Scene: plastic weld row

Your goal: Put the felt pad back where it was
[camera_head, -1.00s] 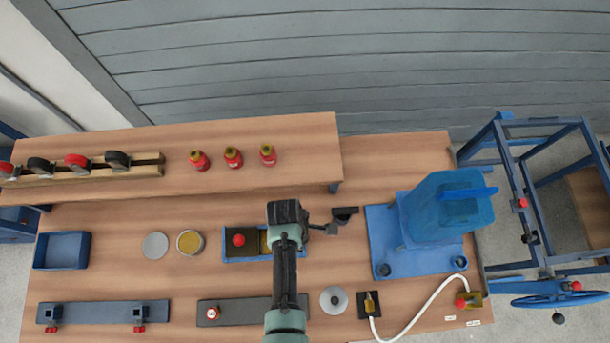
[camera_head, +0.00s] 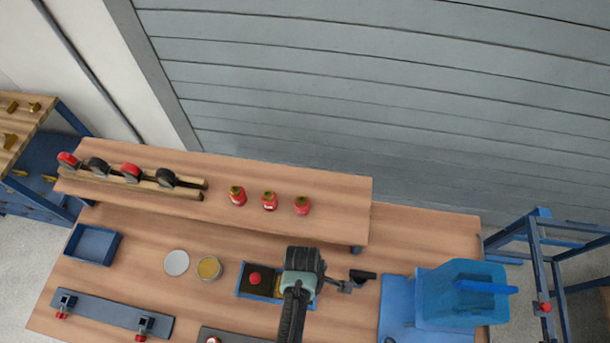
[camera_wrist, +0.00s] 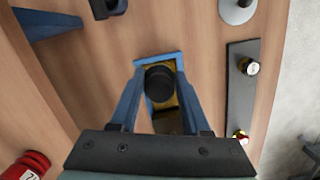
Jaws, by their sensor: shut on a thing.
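My gripper (camera_wrist: 160,78) is shut on a dark, round, cylinder-like piece, which I take for the felt pad (camera_wrist: 159,86). In the wrist view it sits between the two blue fingers, over the far end of a small blue tray (camera_wrist: 174,56) with a yellow inside. I cannot tell whether the piece touches the tray. In the head view my gripper's dark body covers the right end of this tray (camera_head: 240,279) and hides the held piece. A red knob (camera_head: 255,279) stands on the dark left part of the tray.
A grey disc (camera_head: 177,262) and a round tin (camera_head: 209,268) lie left of the tray. Several red bottles stand on the raised shelf (camera_head: 335,190) behind. A blue machine (camera_head: 460,295) stands to the right. A clamp bar (camera_head: 110,312) lies front left.

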